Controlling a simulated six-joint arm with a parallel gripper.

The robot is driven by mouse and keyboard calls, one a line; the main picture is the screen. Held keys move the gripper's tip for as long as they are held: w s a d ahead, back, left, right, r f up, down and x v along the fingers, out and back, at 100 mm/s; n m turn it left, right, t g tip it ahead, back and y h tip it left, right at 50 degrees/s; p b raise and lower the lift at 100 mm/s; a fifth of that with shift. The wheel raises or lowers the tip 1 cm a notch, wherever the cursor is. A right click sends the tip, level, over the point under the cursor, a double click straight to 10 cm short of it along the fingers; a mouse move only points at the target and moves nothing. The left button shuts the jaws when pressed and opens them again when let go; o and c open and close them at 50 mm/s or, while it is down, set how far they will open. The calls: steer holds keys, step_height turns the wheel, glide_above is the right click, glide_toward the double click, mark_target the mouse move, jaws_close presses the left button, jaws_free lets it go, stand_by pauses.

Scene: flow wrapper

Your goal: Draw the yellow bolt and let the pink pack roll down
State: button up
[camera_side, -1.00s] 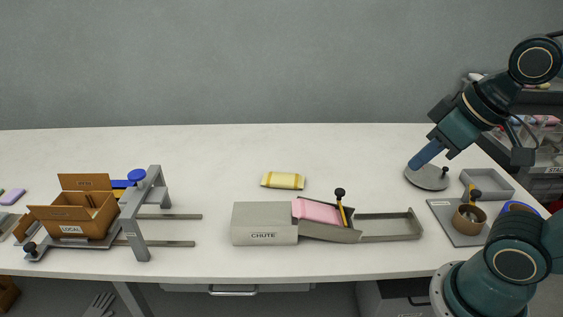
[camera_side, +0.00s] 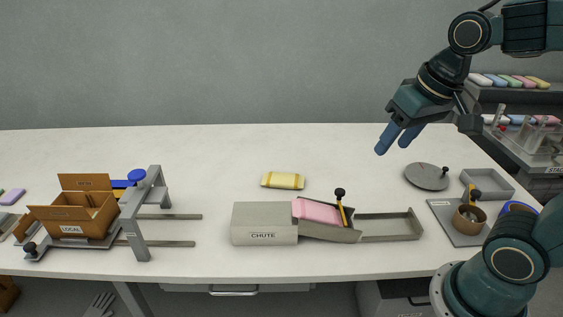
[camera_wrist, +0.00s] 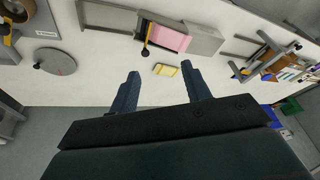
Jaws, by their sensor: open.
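The pink pack (camera_side: 318,211) lies on the sloping part of the grey chute (camera_side: 264,224), behind the yellow bolt (camera_side: 343,213). The bolt stands upright across the slope and has a black knob on top. Below it the chute's open tray (camera_side: 390,227) is empty. In the wrist view the pink pack (camera_wrist: 169,38), the bolt's black knob (camera_wrist: 145,52) and the chute (camera_wrist: 204,39) show at the top. My gripper (camera_side: 392,143) is open and empty, in the air above the table, up and to the right of the bolt. Its two blue fingers (camera_wrist: 160,82) stand apart.
A yellow pack (camera_side: 283,180) lies behind the chute. A carton (camera_side: 75,217) stands in a grey frame at left. At right are a round grey disc (camera_side: 427,177), a grey tray (camera_side: 488,184) and a brown cup (camera_side: 468,219) on a plate. The middle back of the table is clear.

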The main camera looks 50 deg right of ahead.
steer(key=w+d+f+m+g, duration=0.25)
steer(key=w+d+m, duration=0.2)
steer(key=w, duration=0.45)
steer(key=m+g, duration=0.2)
steer(key=m, duration=0.3)
glide_above(340, 190)
step_height(340, 190, down, 8)
steer(key=r, duration=0.1)
steer(key=shift+f, duration=0.3)
steer(key=shift+s+f, duration=0.1)
steer(key=shift+f, duration=6.75)
jaws_close()
